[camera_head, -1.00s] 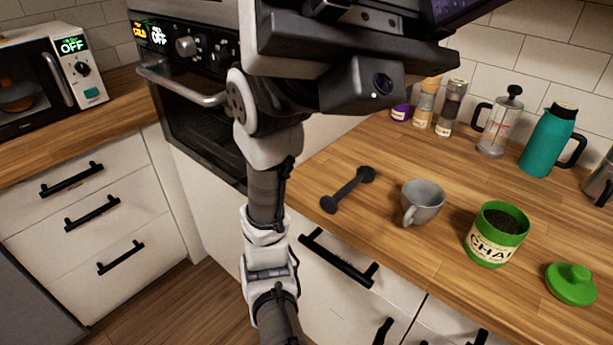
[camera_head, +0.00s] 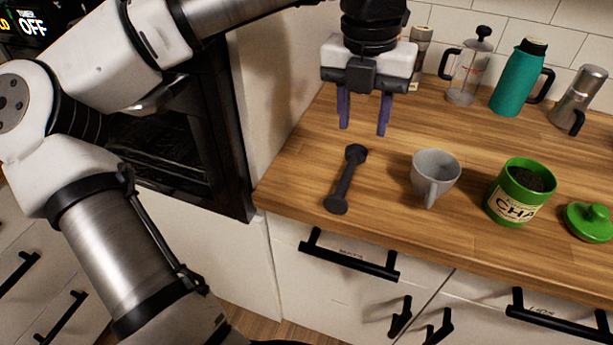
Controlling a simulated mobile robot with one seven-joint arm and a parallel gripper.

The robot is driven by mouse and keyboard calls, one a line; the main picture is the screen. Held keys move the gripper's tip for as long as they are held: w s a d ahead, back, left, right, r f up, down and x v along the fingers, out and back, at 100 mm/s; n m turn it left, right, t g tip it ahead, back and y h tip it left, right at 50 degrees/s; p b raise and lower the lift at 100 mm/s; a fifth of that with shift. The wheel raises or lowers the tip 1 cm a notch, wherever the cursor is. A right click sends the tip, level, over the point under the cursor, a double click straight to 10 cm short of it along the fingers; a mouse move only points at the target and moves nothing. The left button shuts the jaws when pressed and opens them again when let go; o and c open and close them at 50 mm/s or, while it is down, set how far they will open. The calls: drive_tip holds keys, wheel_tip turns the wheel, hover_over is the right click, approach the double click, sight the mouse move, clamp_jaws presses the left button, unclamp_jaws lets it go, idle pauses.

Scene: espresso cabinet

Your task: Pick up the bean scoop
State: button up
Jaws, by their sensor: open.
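The bean scoop (camera_head: 346,180) is a dark, double-ended piece with a slim handle. It lies on the wooden counter near the front edge, left of the grey cup. My gripper (camera_head: 362,132) points down with its two purple fingers apart and nothing between them. In the picture it is just above the scoop's far end; it looks raised over the counter, and the exact height is hard to tell. Nothing hides the scoop.
A grey cup (camera_head: 434,174) stands right of the scoop, then an open green tin (camera_head: 515,197) and its green lid (camera_head: 589,222). A French press (camera_head: 464,75), teal flask (camera_head: 519,82) and moka pot (camera_head: 576,100) stand behind. The oven (camera_head: 170,150) is left of the counter.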

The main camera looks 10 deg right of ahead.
drive_tip(key=w+a+f, duration=0.1)
hover_over(343, 184)
drive_tip(key=shift+y, duration=0.3)
drive_tip(key=f+p, duration=0.1)
drive_tip(key=f, duration=0.6)
drive_tip(key=shift+d+f, duration=0.1)
drive_tip(key=shift+d, duration=0.1)
drive_tip(key=shift+a+f+p, duration=0.15)
drive_tip(key=shift+f+p, duration=0.65)
drive_tip(key=shift+f, duration=2.15)
clamp_jaws()
